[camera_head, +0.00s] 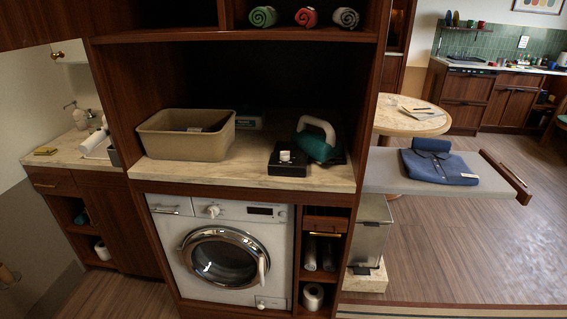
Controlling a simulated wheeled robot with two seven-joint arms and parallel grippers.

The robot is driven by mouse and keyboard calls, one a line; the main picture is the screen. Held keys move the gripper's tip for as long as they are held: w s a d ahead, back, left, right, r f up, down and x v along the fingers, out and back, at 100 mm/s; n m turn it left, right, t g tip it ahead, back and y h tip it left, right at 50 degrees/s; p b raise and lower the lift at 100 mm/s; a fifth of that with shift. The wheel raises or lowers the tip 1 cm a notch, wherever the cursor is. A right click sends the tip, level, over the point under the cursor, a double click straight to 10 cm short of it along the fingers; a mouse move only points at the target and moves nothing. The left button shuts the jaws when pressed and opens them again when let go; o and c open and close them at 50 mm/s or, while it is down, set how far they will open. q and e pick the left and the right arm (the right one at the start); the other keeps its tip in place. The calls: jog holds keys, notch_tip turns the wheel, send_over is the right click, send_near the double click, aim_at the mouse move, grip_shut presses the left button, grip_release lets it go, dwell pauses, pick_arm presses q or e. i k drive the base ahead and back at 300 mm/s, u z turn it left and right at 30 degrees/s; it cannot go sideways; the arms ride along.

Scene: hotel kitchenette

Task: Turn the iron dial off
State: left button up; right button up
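The iron (318,143), teal with a white handle, stands on the marble counter above the washing machine, toward the right of the nook. In front of it and to its left is a black box (290,163) with a white dial (285,155) on its top. The dial's setting is too small to read. Neither of my grippers shows in the head view.
A beige bin (188,135) stands on the counter's left. Wooden side panels and a shelf with rolled towels (306,17) frame the nook. A washing machine (222,249) is below. A pulled-out ironing board (385,182) holds a folded blue shirt (438,164). Floor is clear at right.

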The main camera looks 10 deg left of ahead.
aim_at(285, 155)
jog(key=u, duration=0.85)
jog(key=i, duration=1.45)
jog(key=z, duration=0.5)
